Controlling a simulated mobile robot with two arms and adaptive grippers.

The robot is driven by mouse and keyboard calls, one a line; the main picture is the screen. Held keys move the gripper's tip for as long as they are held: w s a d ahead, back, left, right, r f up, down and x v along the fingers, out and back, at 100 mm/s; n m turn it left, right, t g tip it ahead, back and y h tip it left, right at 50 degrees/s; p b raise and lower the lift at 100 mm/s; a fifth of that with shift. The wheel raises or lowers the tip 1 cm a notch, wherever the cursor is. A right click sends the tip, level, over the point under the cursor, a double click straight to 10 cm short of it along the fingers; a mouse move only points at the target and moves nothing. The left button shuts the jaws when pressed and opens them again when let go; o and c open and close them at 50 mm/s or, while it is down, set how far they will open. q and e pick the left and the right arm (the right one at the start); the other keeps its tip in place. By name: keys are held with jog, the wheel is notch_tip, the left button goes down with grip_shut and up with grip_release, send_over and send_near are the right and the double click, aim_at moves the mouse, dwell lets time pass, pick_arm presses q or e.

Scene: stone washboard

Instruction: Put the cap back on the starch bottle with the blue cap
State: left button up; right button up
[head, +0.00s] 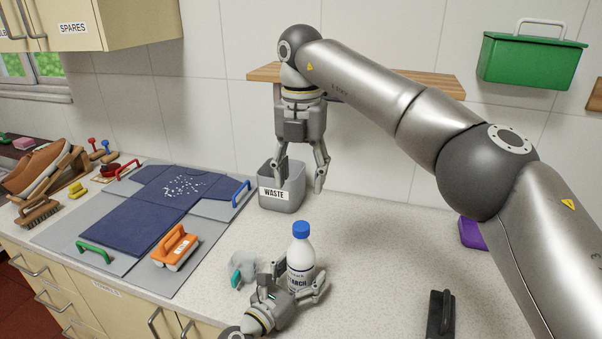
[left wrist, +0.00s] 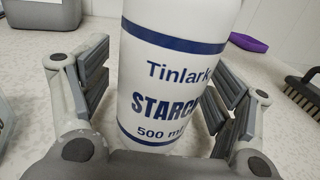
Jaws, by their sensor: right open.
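The white starch bottle (head: 301,252) stands upright on the counter, with the blue cap (head: 301,229) on its top; how tightly the cap sits I cannot tell. In the left wrist view the bottle's label (left wrist: 165,95) fills the middle and its top is out of frame. My left gripper (head: 297,279) is low at the bottle, its open fingers on either side of the body. A narrow gap shows between the left finger and the bottle in the wrist view. My right gripper (head: 300,185) is open and empty, pointing down, above and behind the bottle in front of the waste bin.
The grey waste bin (head: 283,198) stands behind the bottle. A grey lump with a teal part (head: 237,277) lies left of it. A dark brush (head: 440,313) and purple item (head: 471,233) are right; counter between is clear.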

pick_arm(q)
jog(key=shift+s+a, duration=0.1)
jog(key=v, duration=1.1)
jog(key=shift+s+a, duration=0.2)
jog(key=shift+s, duration=0.15)
jog(key=shift+s, duration=0.1)
